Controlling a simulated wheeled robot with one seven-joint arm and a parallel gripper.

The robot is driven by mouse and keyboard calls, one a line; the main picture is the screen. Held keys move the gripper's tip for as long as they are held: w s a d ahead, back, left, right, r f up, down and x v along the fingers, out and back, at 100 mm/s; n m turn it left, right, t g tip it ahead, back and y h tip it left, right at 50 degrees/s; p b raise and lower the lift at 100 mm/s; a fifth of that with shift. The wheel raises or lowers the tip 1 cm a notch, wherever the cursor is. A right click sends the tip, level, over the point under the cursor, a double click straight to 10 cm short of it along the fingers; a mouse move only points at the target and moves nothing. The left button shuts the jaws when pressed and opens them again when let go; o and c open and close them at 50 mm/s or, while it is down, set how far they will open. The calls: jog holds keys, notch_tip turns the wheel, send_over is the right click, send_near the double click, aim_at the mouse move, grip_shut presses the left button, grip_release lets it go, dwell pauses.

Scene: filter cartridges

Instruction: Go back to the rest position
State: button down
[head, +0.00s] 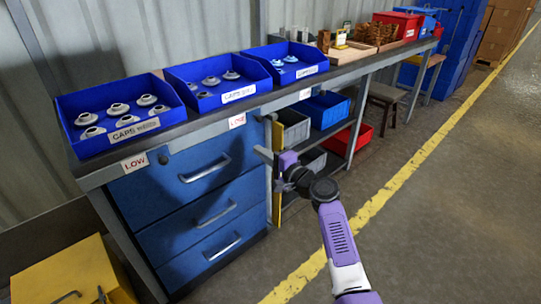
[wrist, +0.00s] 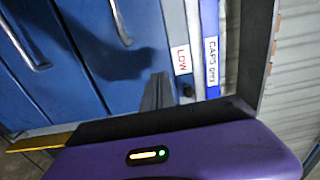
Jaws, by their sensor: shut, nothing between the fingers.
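My gripper (wrist: 157,80) shows in the wrist view as dark fingers closed together, with nothing between them. Beyond it are the blue drawer fronts and a LOW label (wrist: 181,60). In the head view my purple and black arm reaches up from the bottom right. Its wrist end is in front of the workbench, right of the blue drawer cabinet (head: 190,173) and near the lower shelves. The fingers are hard to make out there.
Three blue bins, left (head: 72,125), middle (head: 176,86) and right (head: 256,59), hold pale caps on the bench top. Grey and red bins (head: 341,143) sit on shelves below. A yellow box (head: 65,279) stands at lower left. The floor at right is clear, past a yellow line (head: 440,142).

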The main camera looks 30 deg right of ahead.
jog(key=s+d+r+n+h, duration=0.1)
jog(key=s+d+r+h, duration=0.1)
jog(key=s+d+h, duration=0.3)
jog(key=s+f+n+h, duration=0.2)
jog(key=s+f+n, duration=0.25)
jog(key=s, duration=1.05)
jog(key=s+a+n+g+y, duration=0.1)
jog(key=s+a+n, duration=0.3)
jog(key=s, duration=0.9)
jog(key=s+a+n+g+y, duration=0.15)
jog(key=s+a, duration=0.35)
jog(key=s, duration=0.8)
jog(key=s+a+n, duration=0.4)
jog(key=s+a, duration=0.1)
jog(key=s, duration=0.8)
notch_tip(320, 180, up, 23)
jog(key=p, duration=2.2)
jog(key=shift+d+f+p, duration=0.15)
jog(key=shift+d+p, duration=0.05)
jog(key=shift+p, duration=0.2)
